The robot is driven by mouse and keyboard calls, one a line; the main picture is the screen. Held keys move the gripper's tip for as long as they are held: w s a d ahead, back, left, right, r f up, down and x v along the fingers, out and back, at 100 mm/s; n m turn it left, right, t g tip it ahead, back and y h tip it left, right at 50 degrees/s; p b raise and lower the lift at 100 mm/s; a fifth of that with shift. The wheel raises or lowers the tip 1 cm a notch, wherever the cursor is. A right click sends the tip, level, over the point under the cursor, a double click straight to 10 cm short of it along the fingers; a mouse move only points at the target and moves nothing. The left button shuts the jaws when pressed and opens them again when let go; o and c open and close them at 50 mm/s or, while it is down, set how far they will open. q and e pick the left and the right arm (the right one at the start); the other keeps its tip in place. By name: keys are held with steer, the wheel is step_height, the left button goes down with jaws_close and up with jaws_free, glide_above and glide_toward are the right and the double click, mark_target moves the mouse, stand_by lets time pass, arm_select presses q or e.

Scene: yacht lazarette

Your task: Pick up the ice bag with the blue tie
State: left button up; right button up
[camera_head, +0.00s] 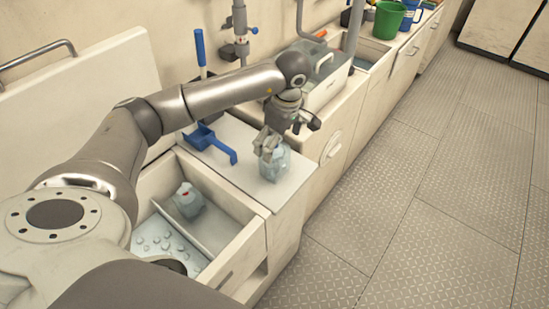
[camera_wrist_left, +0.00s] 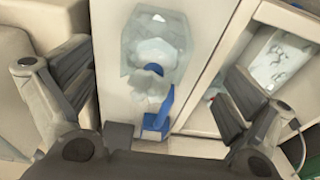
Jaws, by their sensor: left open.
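A pale, translucent ice bag (camera_head: 276,166) stands on the white counter top, partly hidden by my left gripper (camera_head: 268,146). In the left wrist view the bag (camera_wrist_left: 155,40) lies ahead, with a small blue piece at its near end that looks like its tie (camera_wrist_left: 153,69). My left gripper (camera_wrist_left: 155,98) is open, its fingers spread wide to either side and not closed on the bag. A second ice bag (camera_head: 189,203) with a red tie sits in the open drawer. My right gripper is not in view.
A blue scoop (camera_head: 210,143) lies on the counter beside the bag; it also shows in the wrist view (camera_wrist_left: 158,115). The open drawer (camera_head: 232,250) holds loose ice. The floor on the right is clear.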

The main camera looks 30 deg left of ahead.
mark_target(275, 149)
arm_select(q)
steer(key=shift+a+f, duration=0.1)
steer(key=shift+f, duration=0.3)
steer(key=shift+w+a+f, duration=0.1)
steer(key=shift+w+f, duration=0.05)
steer(key=shift+f, duration=0.2)
steer(key=f, duration=0.1)
steer(key=a+f+p, duration=0.1)
steer(key=f, duration=0.1)
steer(key=shift+w+f, duration=0.1)
steer(key=shift+f, duration=0.45)
steer(key=shift+w+f, duration=0.1)
steer(key=c, duration=1.2)
steer(key=shift+c, duration=0.7)
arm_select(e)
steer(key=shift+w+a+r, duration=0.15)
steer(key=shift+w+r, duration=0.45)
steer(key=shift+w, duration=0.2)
